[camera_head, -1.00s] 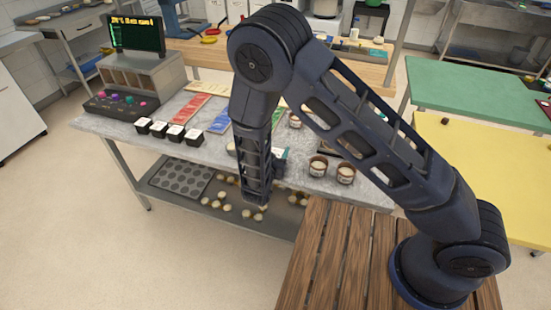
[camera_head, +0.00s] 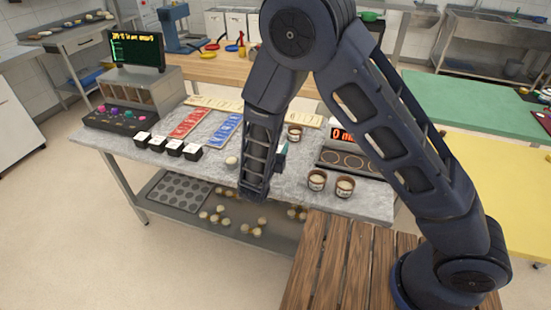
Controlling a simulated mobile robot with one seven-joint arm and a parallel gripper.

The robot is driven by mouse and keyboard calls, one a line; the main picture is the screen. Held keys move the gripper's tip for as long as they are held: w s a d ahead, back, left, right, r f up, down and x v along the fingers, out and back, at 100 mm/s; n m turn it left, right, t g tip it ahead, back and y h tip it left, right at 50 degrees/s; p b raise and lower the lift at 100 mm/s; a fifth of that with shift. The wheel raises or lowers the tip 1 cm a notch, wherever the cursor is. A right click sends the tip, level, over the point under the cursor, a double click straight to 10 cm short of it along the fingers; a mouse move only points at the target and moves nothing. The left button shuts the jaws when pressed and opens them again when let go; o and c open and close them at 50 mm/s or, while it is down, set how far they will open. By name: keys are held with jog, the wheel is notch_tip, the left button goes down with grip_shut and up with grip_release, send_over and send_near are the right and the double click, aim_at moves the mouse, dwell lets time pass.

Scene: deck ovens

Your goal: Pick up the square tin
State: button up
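I cannot pick out the square tin for certain. Several small black, square-sided containers with white tops (camera_head: 174,147) stand in a row at the left front of the marble-topped bench (camera_head: 110,138). My dark blue arm reaches over the bench from the lower right, and its forearm hangs down in front of the bench's front edge. My gripper is mostly hidden behind this forearm. Only a small teal and dark piece shows at the forearm's right side, and I cannot tell whether it belongs to the gripper. Whether the fingers are open or hold anything is not visible.
Two round brown-rimmed pots (camera_head: 345,187) stand right of my forearm, near a scale with a red display (camera_head: 342,134). Red cards (camera_head: 190,122) and blue cards (camera_head: 224,130) lie behind. A muffin tray (camera_head: 180,191) and pale round pieces (camera_head: 256,232) rest on the lower shelf.

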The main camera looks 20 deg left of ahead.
notch_tip(320, 180, up, 11)
jog(key=shift+r, duration=0.15)
dwell(0.4)
